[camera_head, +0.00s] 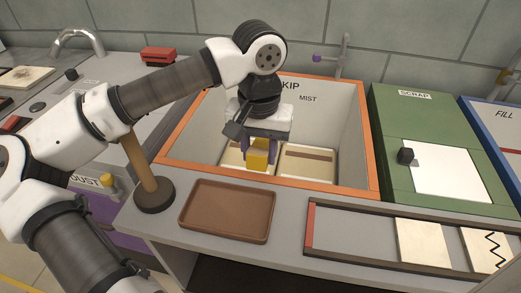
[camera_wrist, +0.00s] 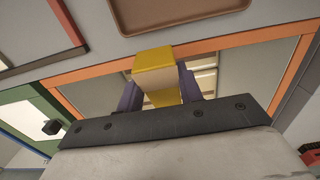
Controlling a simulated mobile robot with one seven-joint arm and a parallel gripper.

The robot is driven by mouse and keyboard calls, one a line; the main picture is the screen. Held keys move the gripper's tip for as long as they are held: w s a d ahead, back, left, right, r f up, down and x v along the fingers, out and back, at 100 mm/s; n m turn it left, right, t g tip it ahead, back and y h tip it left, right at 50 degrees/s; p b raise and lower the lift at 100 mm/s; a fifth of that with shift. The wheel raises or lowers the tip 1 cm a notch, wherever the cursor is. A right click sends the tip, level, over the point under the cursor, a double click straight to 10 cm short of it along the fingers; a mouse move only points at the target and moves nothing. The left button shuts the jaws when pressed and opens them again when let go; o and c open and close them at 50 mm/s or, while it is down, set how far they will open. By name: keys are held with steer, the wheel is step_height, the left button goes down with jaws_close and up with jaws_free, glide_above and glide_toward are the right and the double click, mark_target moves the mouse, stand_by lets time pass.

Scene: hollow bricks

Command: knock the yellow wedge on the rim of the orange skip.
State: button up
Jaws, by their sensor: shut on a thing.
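The yellow wedge (camera_head: 257,161) is held between the purple fingers of my gripper (camera_head: 260,152), inside the opening of the orange skip (camera_head: 320,187). In the head view the wedge hangs near the front side of the skip, with pale slabs on the skip floor behind and below it. In the wrist view the wedge (camera_wrist: 153,60) sticks out between the fingers (camera_wrist: 160,92). Its far end overlaps the orange rim (camera_wrist: 230,43) in the picture. I cannot tell whether it touches the rim.
A brown tray (camera_head: 228,211) lies on the counter in front of the skip. A wooden-handled tool (camera_head: 155,193) stands left of it. A green scrap bin (camera_head: 386,155) is at right. A rail frame with pale slabs (camera_head: 424,243) lies front right. A tap (camera_head: 343,58) stands behind.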

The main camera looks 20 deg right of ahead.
mark_target(259, 179)
step_height(259, 179, down, 7)
steer(key=b, duration=0.5)
steer(key=shift+r+p, duration=0.3)
steer(key=shift+r, duration=0.35)
step_height(259, 179, up, 6)
steer(key=p, duration=0.4)
